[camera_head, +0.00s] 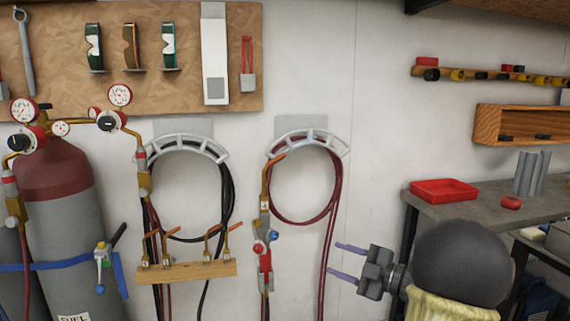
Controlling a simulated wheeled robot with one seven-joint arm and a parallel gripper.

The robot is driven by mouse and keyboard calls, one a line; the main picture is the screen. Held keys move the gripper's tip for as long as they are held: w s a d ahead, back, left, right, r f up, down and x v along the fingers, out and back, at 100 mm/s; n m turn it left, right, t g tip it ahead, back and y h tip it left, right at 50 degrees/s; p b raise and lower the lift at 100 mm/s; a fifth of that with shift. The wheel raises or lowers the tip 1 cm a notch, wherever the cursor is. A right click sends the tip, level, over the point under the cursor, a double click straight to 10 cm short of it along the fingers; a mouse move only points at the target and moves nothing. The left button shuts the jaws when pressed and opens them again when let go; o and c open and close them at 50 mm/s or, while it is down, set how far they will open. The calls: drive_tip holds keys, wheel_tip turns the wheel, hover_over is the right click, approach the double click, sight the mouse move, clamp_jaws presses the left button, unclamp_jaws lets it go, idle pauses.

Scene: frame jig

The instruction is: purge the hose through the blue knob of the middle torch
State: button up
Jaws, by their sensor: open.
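One torch (265,263) with a brass upper body and a red lower part hangs upright against the wall, below the right-hand hose hanger. Its blue knob (274,235) is on its right side and a red knob (258,249) is on its left. I cannot tell whether this is the middle torch; no other torch with a blue knob is clear. A dark red hose (330,225) loops over the hanger beside it. My gripper (334,258) is open and empty, to the right of the torch and slightly lower than the blue knob in the picture, its two purple fingers pointing left.
A wooden rack (187,271) with several orange-tipped brass pieces stands left of the torch. Gas cylinders (55,190) with gauges stand at the far left. A grey bench (455,205) with a red tray (445,189) is at the right. Bare wall lies above my gripper.

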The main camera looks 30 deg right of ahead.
drive_tip(key=w+a+f+m+g+h, duration=0.3)
drive_tip(key=w+a+f+m+h, duration=0.45)
drive_tip(key=a+m+h, duration=0.2)
drive_tip(key=s+a+f+m+g, duration=0.3)
drive_tip(key=s+a+f+g, duration=0.2)
drive_tip(key=s+a, duration=0.3)
drive_tip(key=s+a+f+m+g+y, duration=0.1)
drive_tip(key=s+a+f+m+g, duration=0.2)
drive_tip(key=s+a, duration=0.6)
wheel_tip(320, 180, down, 3)
drive_tip(key=shift+s+a+m+g, duration=0.25)
drive_tip(key=shift+s+m+g, duration=0.15)
drive_tip(key=shift+g, duration=0.8)
drive_tip(key=shift+c, duration=0.8)
drive_tip(key=shift+w, duration=0.1)
drive_tip(key=shift+c, duration=0.2)
